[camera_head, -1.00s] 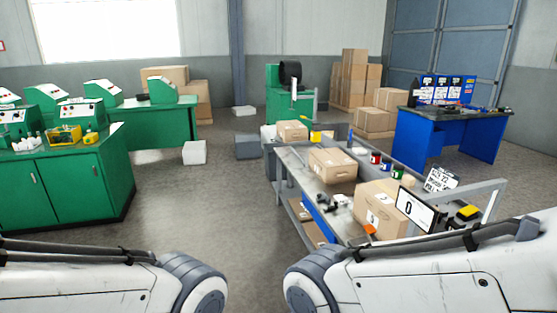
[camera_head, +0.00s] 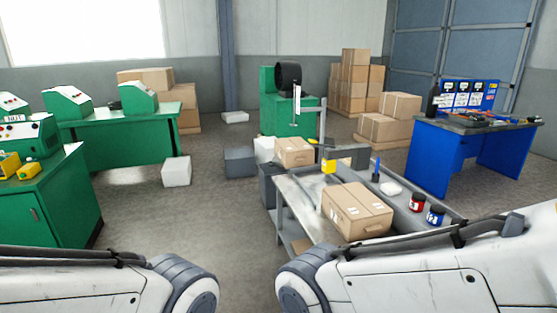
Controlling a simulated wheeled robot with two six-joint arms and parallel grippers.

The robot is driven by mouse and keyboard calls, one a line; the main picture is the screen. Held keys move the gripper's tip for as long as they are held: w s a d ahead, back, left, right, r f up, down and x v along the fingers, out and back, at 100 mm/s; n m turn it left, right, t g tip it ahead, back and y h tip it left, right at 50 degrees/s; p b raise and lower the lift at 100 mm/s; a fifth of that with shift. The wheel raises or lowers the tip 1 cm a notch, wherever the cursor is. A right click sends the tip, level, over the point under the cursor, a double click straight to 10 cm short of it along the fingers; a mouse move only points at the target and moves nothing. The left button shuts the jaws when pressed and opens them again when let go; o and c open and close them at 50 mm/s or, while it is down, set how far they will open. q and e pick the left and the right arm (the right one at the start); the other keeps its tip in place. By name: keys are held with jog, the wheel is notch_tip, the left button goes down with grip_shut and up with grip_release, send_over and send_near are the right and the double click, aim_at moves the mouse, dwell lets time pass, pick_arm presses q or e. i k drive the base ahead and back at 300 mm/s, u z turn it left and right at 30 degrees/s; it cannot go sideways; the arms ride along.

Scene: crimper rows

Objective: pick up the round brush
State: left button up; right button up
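I cannot make out a thing that is surely the round brush. A small upright blue and dark object (camera_head: 376,170) stands on the grey workbench (camera_head: 297,189), beside a white round item (camera_head: 391,188); it is too small to tell what it is. Small tools (camera_head: 490,119) lie on the blue table (camera_head: 432,158) at the right, also too small to tell apart. Only links of my two arms show along the bottom edge. Both grippers are out of view.
A white block (camera_head: 176,171) and a grey bin (camera_head: 240,161) are on the floor.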

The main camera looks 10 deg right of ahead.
aim_at(378, 162)
jog(key=i, duration=1.4)
jog(key=z, duration=1.1)
